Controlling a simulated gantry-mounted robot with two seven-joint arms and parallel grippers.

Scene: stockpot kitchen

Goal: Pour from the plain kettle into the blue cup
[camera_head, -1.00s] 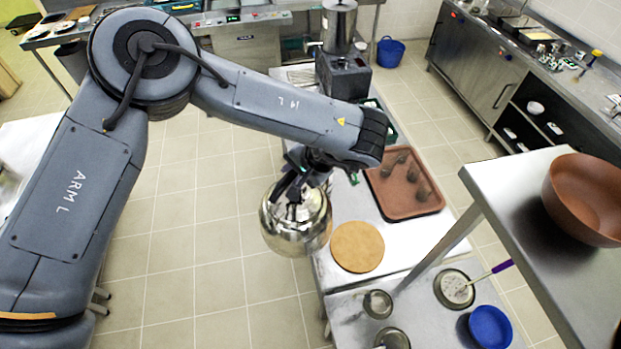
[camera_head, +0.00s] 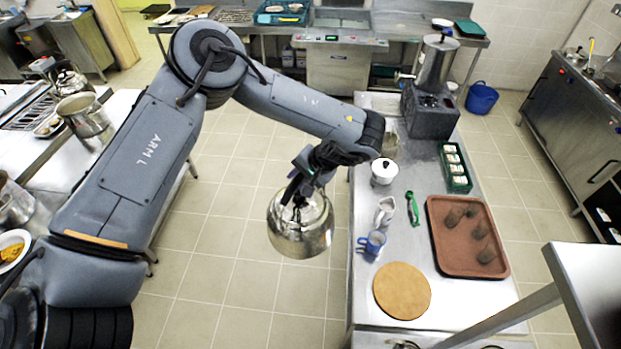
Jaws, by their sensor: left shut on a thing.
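My left gripper (camera_head: 299,193) is shut on a shiny steel kettle (camera_head: 300,228), which looks like the plain kettle. The kettle hangs below the gripper over the floor tiles, left of the central steel table, and looks roughly upright. Its handle is partly hidden by the gripper. The blue cup (camera_head: 373,243) stands on the table near its left edge, to the right of the kettle and apart from it. My right gripper is not in view.
Near the cup are a small white jug (camera_head: 385,211), a green-handled item (camera_head: 413,208), a white lidded pot (camera_head: 384,171), a round brown board (camera_head: 402,291) and a brown tray (camera_head: 467,238). A dark urn stand (camera_head: 430,112) is at the table's back.

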